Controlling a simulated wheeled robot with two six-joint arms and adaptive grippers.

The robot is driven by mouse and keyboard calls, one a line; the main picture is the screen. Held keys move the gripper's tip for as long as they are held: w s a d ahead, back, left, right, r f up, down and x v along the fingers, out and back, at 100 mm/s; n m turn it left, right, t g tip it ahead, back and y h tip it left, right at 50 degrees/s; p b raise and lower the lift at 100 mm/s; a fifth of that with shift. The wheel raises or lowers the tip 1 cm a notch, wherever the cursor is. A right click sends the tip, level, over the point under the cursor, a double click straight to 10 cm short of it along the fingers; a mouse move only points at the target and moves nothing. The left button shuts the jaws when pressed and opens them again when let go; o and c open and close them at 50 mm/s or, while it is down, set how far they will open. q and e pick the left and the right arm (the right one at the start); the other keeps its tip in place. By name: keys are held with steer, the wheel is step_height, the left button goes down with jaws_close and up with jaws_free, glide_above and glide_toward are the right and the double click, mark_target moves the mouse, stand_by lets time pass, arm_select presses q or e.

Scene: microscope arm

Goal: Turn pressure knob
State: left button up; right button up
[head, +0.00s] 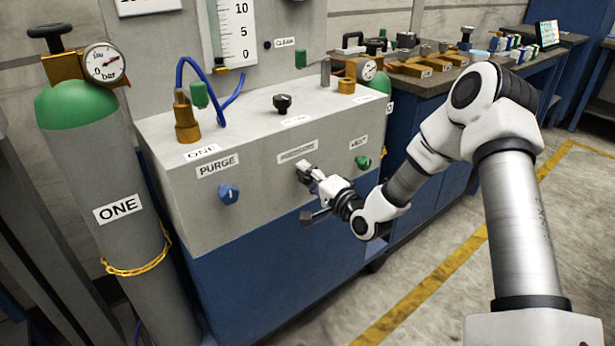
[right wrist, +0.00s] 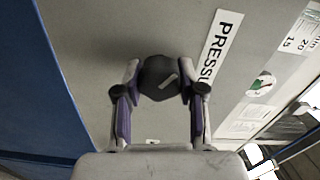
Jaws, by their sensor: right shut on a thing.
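The pressure knob (right wrist: 160,78) is a dark, faceted knob with a pale pointer mark, on the grey front panel (head: 245,215). In the right wrist view it sits between the fingertips of my right gripper (right wrist: 160,90), which is shut on it. My left gripper is not in view.
A blue PURGE knob (head: 228,194) is to the left on the panel and a green knob (head: 362,162) to the right. A green-topped cylinder labelled ONE (head: 118,208) stands at the left. A bench with tools (head: 440,85) stands behind. The floor at right is clear.

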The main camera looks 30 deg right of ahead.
steer(key=o, duration=1.2)
steer(key=shift+c, duration=0.2)
steer(key=s+d, duration=0.1)
steer(key=s, duration=1.1)
steer(key=shift+f, duration=0.1)
